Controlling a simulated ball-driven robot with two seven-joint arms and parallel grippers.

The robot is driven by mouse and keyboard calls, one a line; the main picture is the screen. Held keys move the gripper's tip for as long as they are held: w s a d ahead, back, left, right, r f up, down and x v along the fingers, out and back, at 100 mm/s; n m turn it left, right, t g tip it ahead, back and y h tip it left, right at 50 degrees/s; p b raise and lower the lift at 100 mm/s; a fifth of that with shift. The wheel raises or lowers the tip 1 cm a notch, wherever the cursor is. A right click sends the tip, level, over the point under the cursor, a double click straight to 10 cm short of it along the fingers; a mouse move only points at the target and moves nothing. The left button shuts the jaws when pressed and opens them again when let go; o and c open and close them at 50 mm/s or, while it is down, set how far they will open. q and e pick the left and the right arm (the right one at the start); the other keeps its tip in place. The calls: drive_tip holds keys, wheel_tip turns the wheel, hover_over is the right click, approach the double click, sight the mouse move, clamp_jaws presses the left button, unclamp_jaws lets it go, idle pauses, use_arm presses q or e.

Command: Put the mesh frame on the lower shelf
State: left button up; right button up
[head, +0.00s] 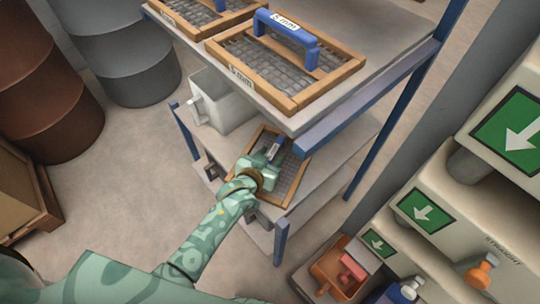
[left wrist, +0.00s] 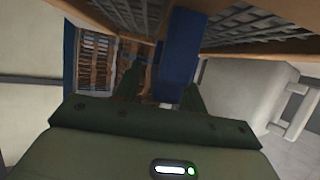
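The mesh frame (head: 289,178), a wooden-rimmed grid with a blue handle (head: 275,149), is at the middle level of the blue-posted rack, under the top shelf. It lies near the front edge of the middle shelf (head: 330,150). My left gripper (head: 268,160) is at its handle and covers part of the grid. In the left wrist view the blue handle (left wrist: 178,62) shows between and beyond my two fingers, which stand apart with a gap on the left side. The lower shelf (head: 308,212) is below, partly hidden by my arm and the frame. My right gripper is not in view.
Mesh frames, one labelled 5 mm (head: 255,62), lie on the top shelf (head: 385,45). A white jug (head: 222,100) stands left of my gripper. Blue posts (head: 281,242) edge the rack. Barrels stand at left; a machine with green arrow signs (head: 426,210) is at right.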

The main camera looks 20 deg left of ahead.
use_arm(q)
drive_tip(key=shift+r, duration=0.3)
drive_tip(key=p+v, duration=0.5)
drive_tip(key=v, duration=0.7)
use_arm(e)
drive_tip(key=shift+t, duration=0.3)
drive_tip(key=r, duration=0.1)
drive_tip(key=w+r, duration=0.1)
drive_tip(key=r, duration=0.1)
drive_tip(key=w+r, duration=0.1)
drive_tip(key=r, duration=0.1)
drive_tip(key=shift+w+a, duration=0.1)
